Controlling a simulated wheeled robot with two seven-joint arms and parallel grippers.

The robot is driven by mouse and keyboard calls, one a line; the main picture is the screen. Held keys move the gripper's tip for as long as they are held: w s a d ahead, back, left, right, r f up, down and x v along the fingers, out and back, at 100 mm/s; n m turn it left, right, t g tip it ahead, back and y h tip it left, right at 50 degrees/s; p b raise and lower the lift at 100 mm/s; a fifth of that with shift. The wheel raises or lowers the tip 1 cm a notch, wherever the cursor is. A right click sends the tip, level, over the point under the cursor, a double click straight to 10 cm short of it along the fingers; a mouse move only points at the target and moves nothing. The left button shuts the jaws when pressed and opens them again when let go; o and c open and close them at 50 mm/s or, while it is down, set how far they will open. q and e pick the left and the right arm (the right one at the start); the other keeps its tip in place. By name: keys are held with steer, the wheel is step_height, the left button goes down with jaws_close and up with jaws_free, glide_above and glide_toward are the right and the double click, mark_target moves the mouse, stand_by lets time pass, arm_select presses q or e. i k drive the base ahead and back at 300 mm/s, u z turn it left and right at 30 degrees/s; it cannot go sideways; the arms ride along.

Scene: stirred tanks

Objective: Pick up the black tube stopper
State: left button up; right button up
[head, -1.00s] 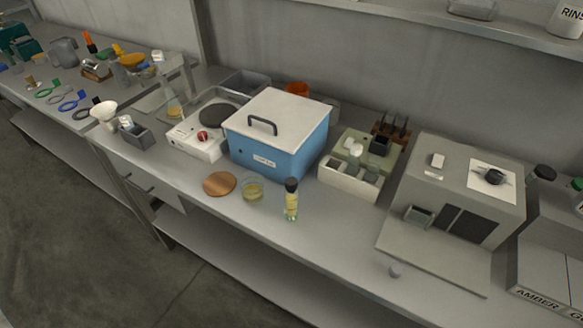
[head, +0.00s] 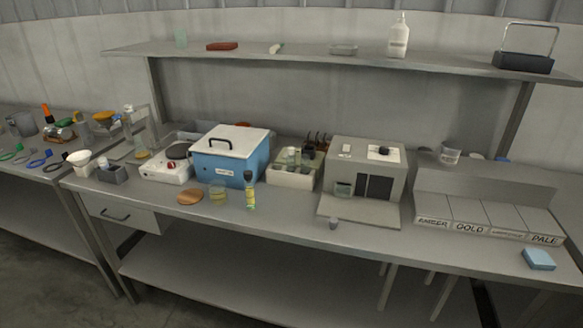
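A tube (head: 250,194) with yellow-green contents stands upright near the front of the bench, in front of the blue box. A black stopper (head: 249,178) sits on its top. A small black piece (head: 383,151) lies on a white patch on top of the grey instrument; I cannot tell what it is. Neither of my grippers is in view.
The grey instrument (head: 363,170) and labelled bins (head: 480,213) stand to the right. A shelf (head: 300,53) runs above.

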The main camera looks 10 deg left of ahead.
mark_target(248, 174)
steer(key=u, duration=0.85)
steer(key=i, duration=0.2)
steer(key=z, duration=0.1)
